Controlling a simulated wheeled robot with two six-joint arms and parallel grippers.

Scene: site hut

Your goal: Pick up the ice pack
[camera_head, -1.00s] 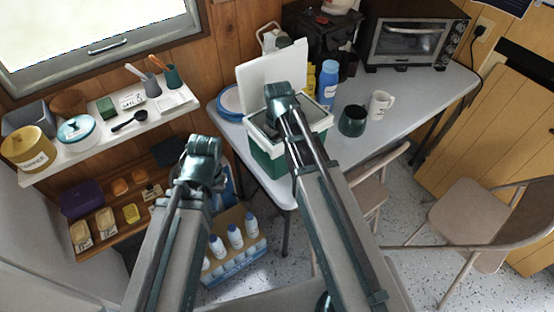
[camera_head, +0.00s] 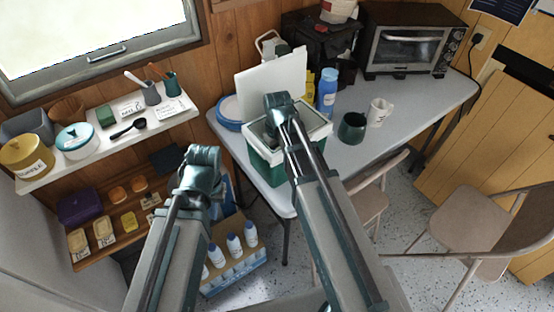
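A green and white cooler box (camera_head: 262,160) stands on the grey table with its white lid (camera_head: 270,80) raised at the back. No ice pack can be made out; most of the cooler's inside is hidden behind my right arm. My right gripper (camera_head: 279,108) is over the cooler opening, seen from behind; its fingers are hidden. My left gripper (camera_head: 203,166) is left of the cooler, in front of the shelves and lower in the picture. Its fingers do not show clearly, and nothing is seen in it.
A blue bottle (camera_head: 327,92), a dark green cup (camera_head: 353,127) and a white mug (camera_head: 379,112) stand right of the cooler. A toaster oven (camera_head: 408,48) is behind. Wall shelves (camera_head: 110,145) hold pots at left. A bottle crate (camera_head: 238,272) and chairs (camera_head: 470,225) stand below.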

